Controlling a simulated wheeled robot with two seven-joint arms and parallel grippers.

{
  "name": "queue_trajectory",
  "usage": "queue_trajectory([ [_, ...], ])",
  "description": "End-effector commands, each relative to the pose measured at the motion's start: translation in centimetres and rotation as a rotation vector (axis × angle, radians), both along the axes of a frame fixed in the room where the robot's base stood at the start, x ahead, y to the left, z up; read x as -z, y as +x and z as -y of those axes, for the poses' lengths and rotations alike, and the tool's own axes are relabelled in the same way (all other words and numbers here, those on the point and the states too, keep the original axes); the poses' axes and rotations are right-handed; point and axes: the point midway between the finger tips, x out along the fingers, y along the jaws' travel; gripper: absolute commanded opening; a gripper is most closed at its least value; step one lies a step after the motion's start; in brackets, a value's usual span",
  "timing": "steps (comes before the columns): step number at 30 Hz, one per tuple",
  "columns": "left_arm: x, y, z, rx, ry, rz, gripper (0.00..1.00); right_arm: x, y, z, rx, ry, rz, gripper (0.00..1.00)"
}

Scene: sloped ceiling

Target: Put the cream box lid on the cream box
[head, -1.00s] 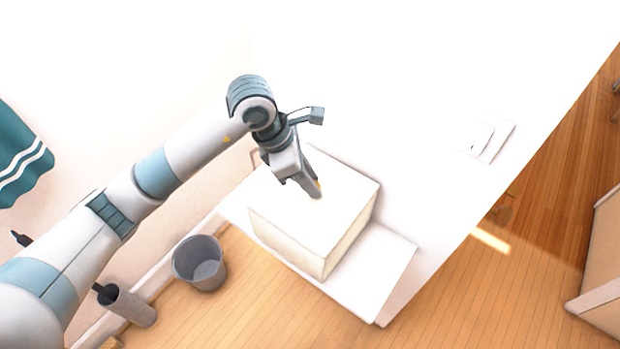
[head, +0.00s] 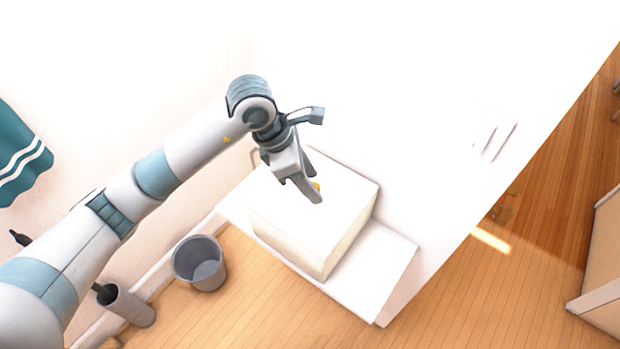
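The cream box (head: 300,235) is a large pale block standing on a white ledge. Its top face, which looks like the cream box lid (head: 345,195), is flat and closed over; no seam can be made out in the glare. A small orange-yellow spot (head: 317,187), perhaps a knob, shows on the top beside my fingers. My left gripper (head: 313,194) points down at the middle of the top. One finger shows clearly; the other is hidden or merges with it, so its opening cannot be judged. My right gripper is not in view.
The white ledge (head: 385,275) extends in front and right of the box. A grey bin (head: 200,263) and a grey cylindrical holder (head: 127,305) stand on the wooden floor at lower left. White plates (head: 495,138) lie at right. A teal towel (head: 20,155) hangs at far left.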

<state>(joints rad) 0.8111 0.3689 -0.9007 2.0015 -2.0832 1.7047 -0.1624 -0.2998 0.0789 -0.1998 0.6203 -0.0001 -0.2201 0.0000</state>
Motion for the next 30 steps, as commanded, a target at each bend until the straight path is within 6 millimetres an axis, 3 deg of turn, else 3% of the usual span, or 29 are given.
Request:
queue_trajectory([
  [8, -0.1, 0.0, -0.1, 0.0, 0.001, 0.0, 0.46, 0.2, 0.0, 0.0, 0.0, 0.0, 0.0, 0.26],
  [14, -1.5, 0.0, -0.7, -0.001, -0.001, 0.003, 0.46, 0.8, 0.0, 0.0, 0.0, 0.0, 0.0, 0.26],
  [30, -10.9, -0.7, -4.6, 0.0, 0.0, 0.005, 0.46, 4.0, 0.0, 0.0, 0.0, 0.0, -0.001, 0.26],
])
